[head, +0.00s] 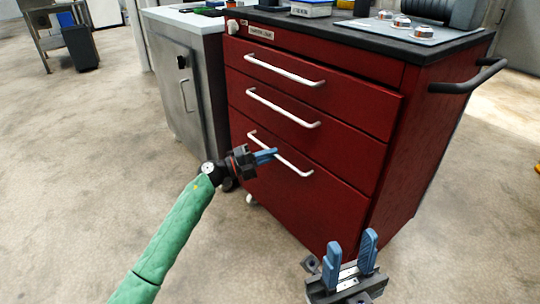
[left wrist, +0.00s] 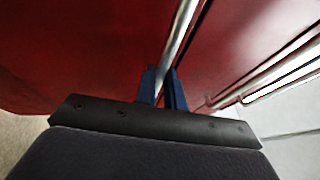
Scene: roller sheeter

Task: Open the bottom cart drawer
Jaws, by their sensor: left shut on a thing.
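The red tool cart (head: 380,165) stands in the middle of the head view with three drawers, each with a pale bar handle. The bottom drawer (head: 300,205) looks flush with the cart front, with no clear gap. My left gripper (head: 265,156) is at the bottom drawer handle (head: 295,168), shut on it left of its middle. In the left wrist view the handle (left wrist: 182,35) runs between the blue fingers (left wrist: 162,85). My right gripper (head: 350,258) is open and empty, low in front of the cart's right side, its fingers pointing up.
The middle drawer handle (head: 284,108) and top drawer handle (head: 284,71) are above. A grey cabinet (head: 178,75) stands close on the left. A black push handle (head: 470,80) sticks out at the cart's right. The floor (head: 90,190) in front is clear.

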